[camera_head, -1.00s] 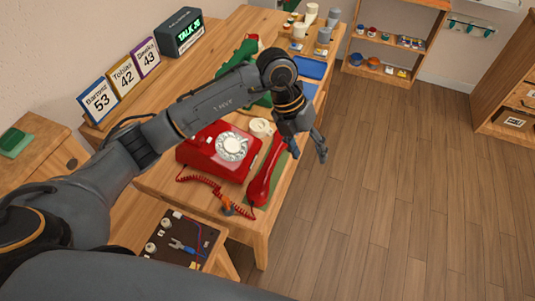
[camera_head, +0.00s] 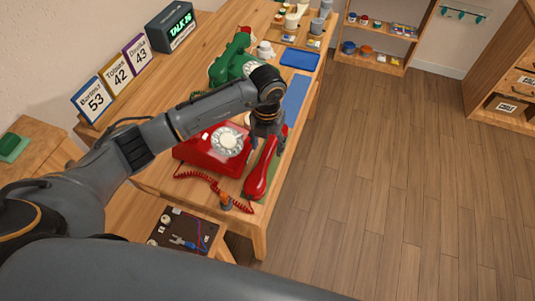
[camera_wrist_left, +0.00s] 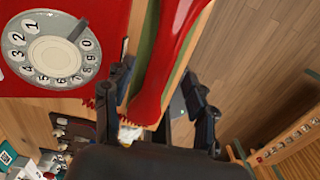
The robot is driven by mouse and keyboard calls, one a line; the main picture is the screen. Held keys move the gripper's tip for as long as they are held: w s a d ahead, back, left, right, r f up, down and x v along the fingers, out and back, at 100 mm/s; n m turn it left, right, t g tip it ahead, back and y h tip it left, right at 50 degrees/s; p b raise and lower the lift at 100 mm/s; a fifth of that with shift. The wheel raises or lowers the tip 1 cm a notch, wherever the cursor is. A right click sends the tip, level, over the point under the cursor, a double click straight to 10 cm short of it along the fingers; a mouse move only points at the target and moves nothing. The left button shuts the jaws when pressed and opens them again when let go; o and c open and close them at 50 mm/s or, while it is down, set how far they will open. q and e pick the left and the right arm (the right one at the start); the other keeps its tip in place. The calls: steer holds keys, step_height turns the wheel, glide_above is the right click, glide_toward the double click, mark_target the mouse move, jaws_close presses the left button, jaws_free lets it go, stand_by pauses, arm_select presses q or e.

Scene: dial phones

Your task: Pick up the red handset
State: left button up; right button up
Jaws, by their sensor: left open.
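The red handset (camera_head: 262,171) lies on a green mat (camera_head: 272,183) at the table's right edge, beside the red dial phone (camera_head: 199,153). A coiled red cord (camera_head: 207,179) runs in front of the phone. My left gripper (camera_head: 266,143) is open above the handset's far part and hides some of it. In the left wrist view the handset (camera_wrist_left: 166,62) runs between the two open fingers (camera_wrist_left: 155,100), one on each side. Whether either finger touches it I cannot tell. The phone's dial (camera_wrist_left: 52,48) shows at upper left there. My right gripper is not in view.
A green phone (camera_head: 232,62) stands farther back, near a blue tray (camera_head: 299,58). Name cards (camera_head: 115,72) and a display box (camera_head: 172,27) line the wall side. A tool board (camera_head: 184,231) lies lower at the front. The floor at right is clear.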

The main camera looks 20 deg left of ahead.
mark_target(268, 152)
arm_select(q)
step_height(268, 152, down, 4)
steer(key=shift+s+r+p, duration=0.1)
steer(key=shift+r+p, duration=0.1)
steer(key=shift+p, duration=0.25)
steer(key=shift+f, duration=0.25)
steer(key=shift+c, duration=1.1)
jaws_close()
steer(key=shift+r, duration=0.1)
